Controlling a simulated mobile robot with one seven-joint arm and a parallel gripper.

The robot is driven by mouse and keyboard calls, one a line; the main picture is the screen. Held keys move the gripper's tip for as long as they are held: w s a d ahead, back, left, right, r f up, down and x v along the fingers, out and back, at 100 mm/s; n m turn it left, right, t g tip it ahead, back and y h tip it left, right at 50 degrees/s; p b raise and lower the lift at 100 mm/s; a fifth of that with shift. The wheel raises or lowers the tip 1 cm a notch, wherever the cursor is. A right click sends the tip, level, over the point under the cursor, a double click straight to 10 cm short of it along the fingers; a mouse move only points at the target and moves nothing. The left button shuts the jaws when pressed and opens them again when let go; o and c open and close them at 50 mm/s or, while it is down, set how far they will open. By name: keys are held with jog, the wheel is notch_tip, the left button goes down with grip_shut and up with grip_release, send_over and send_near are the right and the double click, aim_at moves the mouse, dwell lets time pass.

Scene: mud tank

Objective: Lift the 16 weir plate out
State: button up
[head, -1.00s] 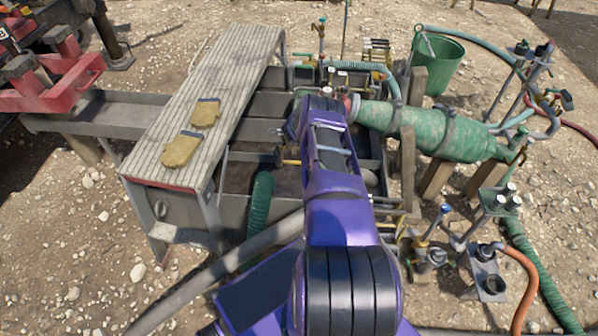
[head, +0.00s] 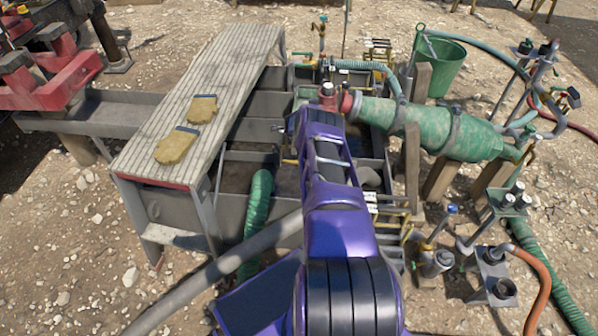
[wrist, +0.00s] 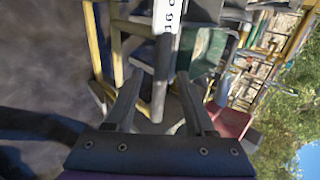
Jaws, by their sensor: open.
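In the wrist view a white label strip reading "16" (wrist: 168,18) shows at top centre, with the end of the text cut off. A dark upright bar (wrist: 162,75) runs down below it. My gripper (wrist: 160,80) is open, with one finger on each side of this bar. I cannot tell whether either finger touches it. In the head view my purple arm reaches over the metal tank (head: 240,155) and hides the gripper and the plate there.
White-labelled pieces with yellow handles (head: 392,210) stand at the tank's right side. A grey walkway (head: 225,70) with two tan gloves (head: 176,146) lies left. A green cylinder unit (head: 465,138) and bucket (head: 440,70) are right.

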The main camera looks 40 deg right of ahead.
grip_shut()
dwell(0.9)
jog(key=shift+r, duration=0.1)
